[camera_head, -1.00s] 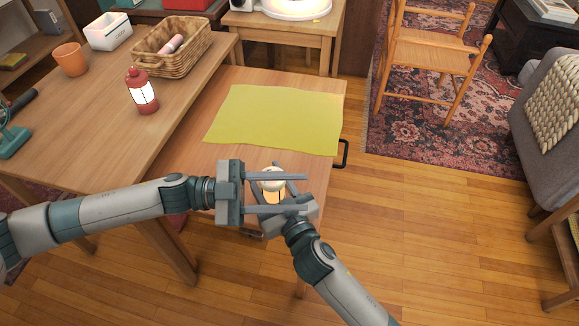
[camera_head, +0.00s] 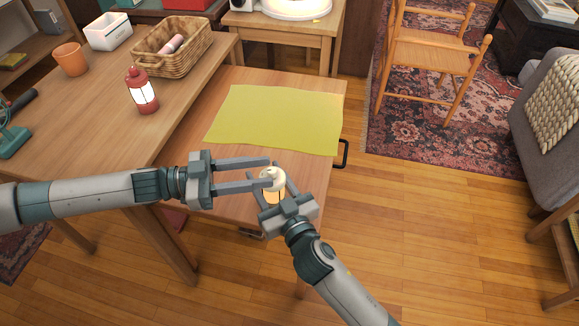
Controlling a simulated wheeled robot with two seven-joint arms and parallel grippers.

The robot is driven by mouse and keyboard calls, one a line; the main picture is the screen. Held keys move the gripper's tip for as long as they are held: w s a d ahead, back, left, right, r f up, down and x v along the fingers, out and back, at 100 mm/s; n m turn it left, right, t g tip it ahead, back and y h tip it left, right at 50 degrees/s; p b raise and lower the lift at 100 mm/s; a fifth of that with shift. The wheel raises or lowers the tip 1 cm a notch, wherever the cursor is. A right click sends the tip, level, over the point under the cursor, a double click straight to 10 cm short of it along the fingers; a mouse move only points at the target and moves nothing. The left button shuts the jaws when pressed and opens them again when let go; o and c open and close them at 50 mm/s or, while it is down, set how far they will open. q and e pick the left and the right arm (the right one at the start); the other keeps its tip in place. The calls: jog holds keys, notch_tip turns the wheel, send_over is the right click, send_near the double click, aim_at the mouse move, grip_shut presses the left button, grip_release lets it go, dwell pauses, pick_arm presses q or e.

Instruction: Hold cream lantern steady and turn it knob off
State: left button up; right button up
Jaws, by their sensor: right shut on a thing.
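The cream lantern (camera_head: 274,185) stands at the near part of the lower wooden table, its panel glowing warm orange. My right gripper (camera_head: 268,182) is shut on the lantern, one finger on each side of its body. My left gripper (camera_head: 267,172) comes in from the left with its two long fingers apart. Its tips are at the lantern's cream top, one beyond it and one on the near side. I cannot tell whether they touch it. The knob is too small to make out clearly. The lantern's base is hidden behind my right gripper.
A yellow-green cloth (camera_head: 275,118) lies on the table behind the lantern.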

aim_at(277, 170)
pick_arm(q)
jog(key=shift+w+d, duration=0.15)
jog(key=shift+d, duration=1.7)
jog(key=shift+w+d, duration=0.1)
jog(key=shift+d, duration=1.7)
grip_shut()
